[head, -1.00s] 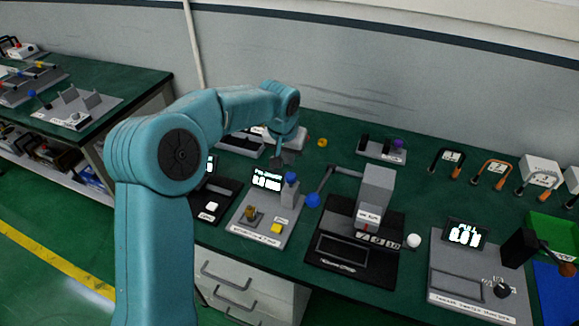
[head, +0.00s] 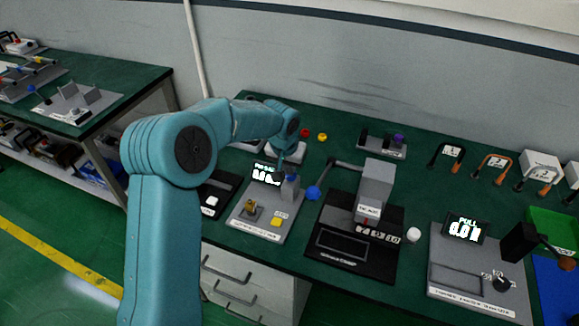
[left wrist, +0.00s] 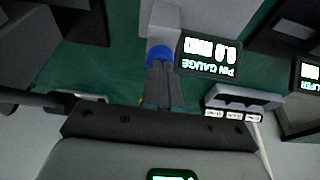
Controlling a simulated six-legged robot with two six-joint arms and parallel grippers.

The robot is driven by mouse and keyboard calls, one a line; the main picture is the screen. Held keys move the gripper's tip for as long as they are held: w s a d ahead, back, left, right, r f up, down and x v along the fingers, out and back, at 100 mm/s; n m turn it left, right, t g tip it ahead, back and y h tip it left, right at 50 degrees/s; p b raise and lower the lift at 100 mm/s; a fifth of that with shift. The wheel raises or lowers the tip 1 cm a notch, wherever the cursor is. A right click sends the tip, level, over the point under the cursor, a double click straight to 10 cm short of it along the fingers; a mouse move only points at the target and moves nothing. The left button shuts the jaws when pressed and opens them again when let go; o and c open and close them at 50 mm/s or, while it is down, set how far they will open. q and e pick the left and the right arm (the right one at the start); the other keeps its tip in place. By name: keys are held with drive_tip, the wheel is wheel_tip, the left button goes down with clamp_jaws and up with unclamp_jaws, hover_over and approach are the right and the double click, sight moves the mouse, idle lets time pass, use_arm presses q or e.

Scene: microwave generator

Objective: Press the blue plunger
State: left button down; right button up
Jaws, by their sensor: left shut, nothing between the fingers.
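The blue plunger (head: 291,179) is a blue cap on a grey post of the pin gauge station (head: 262,228), beside its lit display (head: 266,172). In the left wrist view the blue plunger (left wrist: 159,54) lies just beyond the fingertips, against a grey block. My left gripper (head: 283,168) is shut and empty, close to the plunger, and partly hidden by the forearm. In the left wrist view its fingertips (left wrist: 160,68) overlap the edge of the blue cap; I cannot tell whether they touch. My right gripper is not in view.
A black device with a blue-knobbed lever (head: 313,194) stands close on the right. The black station with a white button (head: 211,201) is on the left.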

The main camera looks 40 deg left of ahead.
use_arm(q)
drive_tip(key=shift+f, duration=0.55)
drive_tip(key=shift+s+d+r, duration=0.1)
drive_tip(key=shift+s+r, duration=0.05)
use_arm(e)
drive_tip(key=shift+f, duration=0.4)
use_arm(q)
drive_tip(key=shift+r+p, duration=0.3)
drive_tip(key=shift+p, duration=0.05)
wheel_tip(320, 180, up, 3)
drive_tip(key=shift+r+p, duration=0.2)
drive_tip(key=shift+p, duration=0.75)
drive_tip(key=b+v, duration=0.2)
drive_tip(key=v, duration=0.8)
drive_tip(key=shift+w+r, duration=0.2)
drive_tip(key=shift+r, duration=0.05)
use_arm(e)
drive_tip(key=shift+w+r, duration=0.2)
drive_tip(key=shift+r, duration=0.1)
